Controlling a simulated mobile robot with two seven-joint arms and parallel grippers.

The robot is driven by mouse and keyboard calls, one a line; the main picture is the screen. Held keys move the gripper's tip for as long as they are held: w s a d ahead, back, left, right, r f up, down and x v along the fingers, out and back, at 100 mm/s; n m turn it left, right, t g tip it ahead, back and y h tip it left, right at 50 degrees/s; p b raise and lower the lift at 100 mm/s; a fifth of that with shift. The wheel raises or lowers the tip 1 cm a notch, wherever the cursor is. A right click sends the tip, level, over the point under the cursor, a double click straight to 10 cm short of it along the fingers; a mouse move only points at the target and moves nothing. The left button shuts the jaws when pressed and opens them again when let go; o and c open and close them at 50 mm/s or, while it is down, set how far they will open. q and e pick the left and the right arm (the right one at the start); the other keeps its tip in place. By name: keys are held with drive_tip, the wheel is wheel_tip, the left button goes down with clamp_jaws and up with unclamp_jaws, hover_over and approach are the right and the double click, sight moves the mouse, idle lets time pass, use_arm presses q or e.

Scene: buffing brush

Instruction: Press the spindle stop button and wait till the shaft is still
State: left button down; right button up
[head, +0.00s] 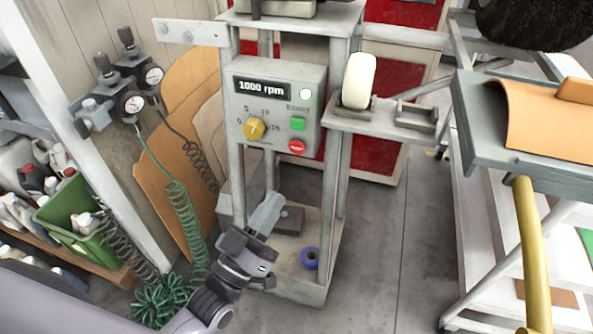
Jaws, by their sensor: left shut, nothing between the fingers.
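The control box (307,73) is fixed to the front of a grey stand. Its display (262,88) reads 1000 rpm, and a pale round lamp (306,94) beside it looks lit. A red button (297,146) sits low on the right of the box, under a green button (298,123). A yellow knob (254,128) is at the left. My left gripper (274,201) is shut and empty, below the box and apart from it, pointing up towards it. The shaft is not clearly visible. My right gripper is not in view.
A white roller-shaped piece (358,82) stands on a side shelf of the stand. A blue tape roll (310,258) lies on the stand's lower shelf. Green coiled hoses (178,215) hang at the left. A bench with tan leather (549,125) is at the right. Grey floor lies between.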

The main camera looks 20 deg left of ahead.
sight(298, 146)
use_arm(q)
drive_tip(key=shift+s+d+r+t+h+b, duration=0.15)
drive_tip(key=shift+r+t+h+b, duration=0.9)
drive_tip(key=shift+t, duration=0.55)
drive_tip(key=shift+n, duration=0.3)
drive_tip(key=w+b, duration=0.4)
drive_tip(key=w, duration=0.4)
drive_tip(key=shift+w, duration=0.4)
drive_tip(key=shift+d, duration=0.1)
drive_tip(key=shift+w, duration=0.1)
idle(0.4)
